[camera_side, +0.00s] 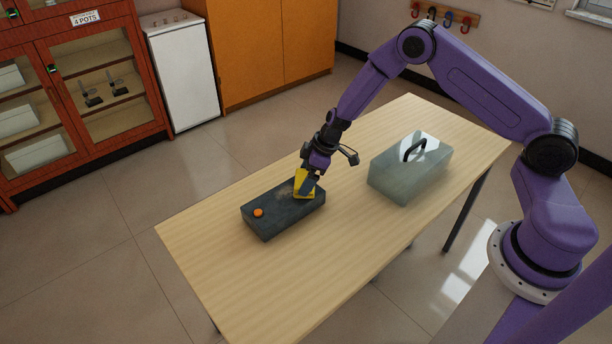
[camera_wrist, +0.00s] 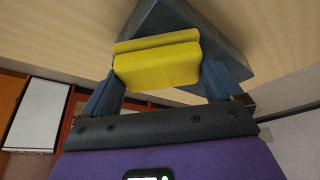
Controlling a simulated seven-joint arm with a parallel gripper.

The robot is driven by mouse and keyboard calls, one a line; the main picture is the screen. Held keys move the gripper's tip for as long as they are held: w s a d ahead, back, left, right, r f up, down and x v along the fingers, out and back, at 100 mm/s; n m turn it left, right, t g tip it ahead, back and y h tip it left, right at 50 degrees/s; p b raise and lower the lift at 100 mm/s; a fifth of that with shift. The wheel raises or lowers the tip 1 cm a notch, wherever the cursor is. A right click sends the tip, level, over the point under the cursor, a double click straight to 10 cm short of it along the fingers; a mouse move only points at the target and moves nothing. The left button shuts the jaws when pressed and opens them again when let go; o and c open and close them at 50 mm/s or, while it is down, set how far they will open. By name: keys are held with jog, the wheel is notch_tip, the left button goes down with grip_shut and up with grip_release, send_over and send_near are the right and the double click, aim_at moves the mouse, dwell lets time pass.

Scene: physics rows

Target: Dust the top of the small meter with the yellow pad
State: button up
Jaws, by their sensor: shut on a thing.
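The small meter (camera_side: 270,222) is a flat dark box with an orange button (camera_side: 258,212) near its left end. It lies on the table, and a pale dusty patch shows on its top beside the pad. The yellow pad (camera_side: 301,183) is at the right end of the meter's top; I cannot tell whether it touches. My gripper (camera_side: 309,186) is shut on the pad and points down over that end. In the wrist view the pad (camera_wrist: 157,64) sits between the two fingers, with the dark meter (camera_wrist: 178,18) behind it.
A translucent grey-green box (camera_side: 405,175) with a black handle (camera_side: 414,149) stands on the table to the right of the meter. The wooden table (camera_side: 290,290) is bare at the front and left. A red cabinet (camera_side: 85,90) and a white unit (camera_side: 184,80) stand on the floor behind.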

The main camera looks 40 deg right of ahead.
jog(key=shift+a, duration=4.2)
jog(key=shift+w+a, duration=0.1)
jog(key=shift+w+d, duration=0.15)
jog(key=shift+d, duration=4.7)
jog(key=shift+a, duration=4.5)
jog(key=shift+a+r, duration=0.15)
jog(key=shift+r, duration=0.5)
jog(key=shift+a+r, duration=0.15)
jog(key=shift+r, duration=3.25)
jog(key=shift+d, duration=0.1)
